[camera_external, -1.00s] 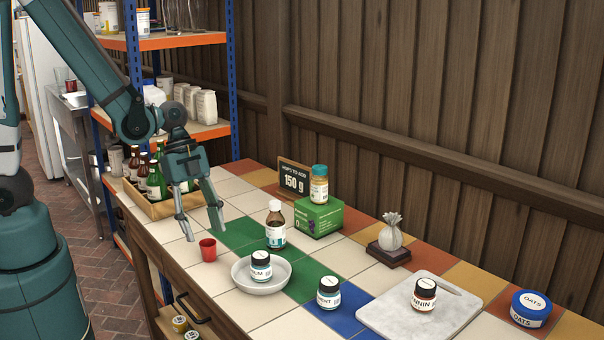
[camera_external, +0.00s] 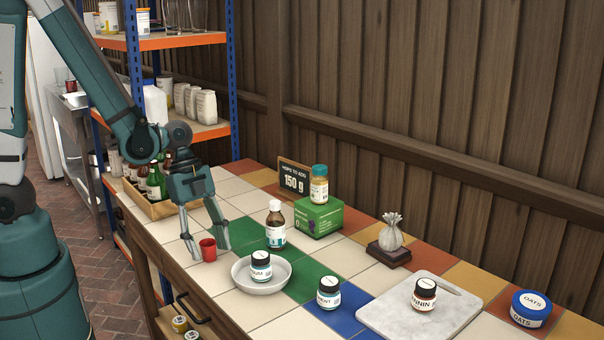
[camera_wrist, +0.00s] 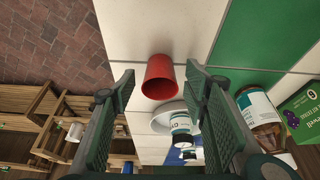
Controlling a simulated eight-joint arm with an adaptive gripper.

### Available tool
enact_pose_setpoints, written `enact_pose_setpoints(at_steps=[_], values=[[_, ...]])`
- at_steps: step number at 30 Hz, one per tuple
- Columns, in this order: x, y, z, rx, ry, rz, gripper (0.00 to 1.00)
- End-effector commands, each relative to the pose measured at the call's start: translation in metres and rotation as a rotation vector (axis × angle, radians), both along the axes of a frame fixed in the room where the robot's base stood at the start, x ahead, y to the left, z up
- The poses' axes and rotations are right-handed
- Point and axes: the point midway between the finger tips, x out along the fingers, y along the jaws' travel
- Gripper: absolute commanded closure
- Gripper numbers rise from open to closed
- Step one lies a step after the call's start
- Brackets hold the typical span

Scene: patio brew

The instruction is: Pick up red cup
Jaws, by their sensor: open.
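The red cup (camera_external: 208,250) stands upright on the tiled tabletop near its front edge. In the wrist view the red cup (camera_wrist: 158,78) lies between and a little beyond the two finger pads. My gripper (camera_external: 210,250) is open, with one finger at the left of the cup and the other at its right. In the wrist view my gripper (camera_wrist: 160,82) is open and holds nothing. I cannot tell whether a finger touches the cup.
A white bowl (camera_external: 238,284) with a labelled jar (camera_external: 260,267) stands close to the cup's right. A brown bottle (camera_external: 276,228) stands behind the bowl. A wooden crate of bottles (camera_external: 170,208) is at the back left. An open drawer (camera_external: 200,309) is below the table's front edge.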

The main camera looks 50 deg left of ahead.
Motion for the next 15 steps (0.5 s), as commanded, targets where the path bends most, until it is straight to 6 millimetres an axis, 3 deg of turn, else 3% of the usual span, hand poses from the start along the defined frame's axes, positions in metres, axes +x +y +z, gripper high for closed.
enact_pose_setpoints(at_steps=[9, 15], values=[[0.0000, 0.0000, 0.0001, 0.000, 0.000, 0.000, 0.55], [0.0000, 0.0001, 0.0002, 0.000, 0.000, 0.000, 0.79]])
